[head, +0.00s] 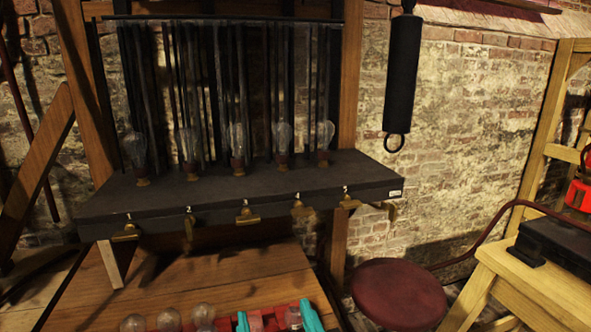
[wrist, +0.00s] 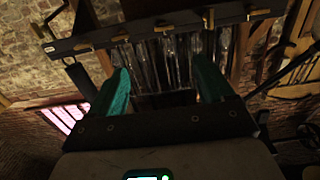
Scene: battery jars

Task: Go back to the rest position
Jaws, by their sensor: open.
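My gripper (head: 277,318) shows at the bottom edge of the head view, its two teal fingers apart. Between and behind the fingers are red parts and a clear glass piece (head: 293,317); I cannot tell whether they touch the fingers. In the wrist view my gripper (wrist: 163,84) has its fingers spread, and no held object is visible between them. The dark shelf (head: 230,187) with brass clips (head: 248,216) along its front stands beyond the gripper. Several clear bulbs (head: 237,135) stand upright on it. The rest of my arm is hidden in the head view.
A wooden table (head: 200,278) lies below the shelf, with loose round glass bulbs (head: 168,319) at its near edge. A red round stool (head: 398,292) and a yellow wooden stand (head: 535,285) with a black case (head: 555,240) are at right. A black cylinder (head: 403,75) hangs above.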

